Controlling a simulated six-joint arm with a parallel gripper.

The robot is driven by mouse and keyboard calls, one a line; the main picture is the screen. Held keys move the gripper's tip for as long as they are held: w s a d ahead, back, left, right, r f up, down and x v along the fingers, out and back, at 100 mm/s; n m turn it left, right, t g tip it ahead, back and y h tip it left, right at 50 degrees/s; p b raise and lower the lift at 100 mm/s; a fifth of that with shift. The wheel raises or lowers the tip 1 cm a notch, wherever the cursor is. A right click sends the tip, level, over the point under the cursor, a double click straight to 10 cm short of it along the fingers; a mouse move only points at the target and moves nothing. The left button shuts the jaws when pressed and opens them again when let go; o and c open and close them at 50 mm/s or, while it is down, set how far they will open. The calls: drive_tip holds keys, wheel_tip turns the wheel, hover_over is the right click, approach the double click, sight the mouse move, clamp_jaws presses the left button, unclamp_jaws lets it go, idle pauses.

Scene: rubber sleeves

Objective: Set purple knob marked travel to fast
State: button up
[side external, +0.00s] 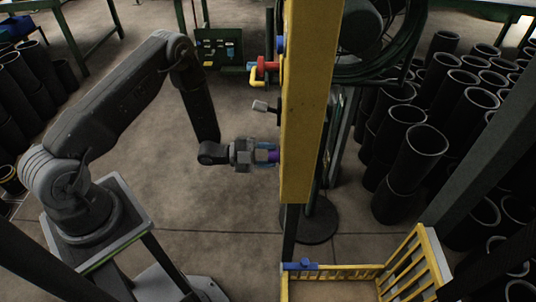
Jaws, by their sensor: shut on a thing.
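The purple knob (273,156) sticks out from the left face of the tall yellow panel (311,110), low on that face. My gripper (265,155) reaches it level from the left and is shut on it. The fingers cover most of the knob, so only a little purple shows. The knob's markings and its pointer setting cannot be read from this side.
Above the knob, a grey lever (262,107) and a red and yellow handle (263,72) stick out from the same face. A yellow railing (410,265) stands at the lower right. Several black rubber sleeves (420,155) stand behind the panel.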

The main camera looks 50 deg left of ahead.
drive_tip(key=shift+m, duration=0.5)
drive_tip(key=o, duration=0.9)
drive_tip(key=v, duration=1.4)
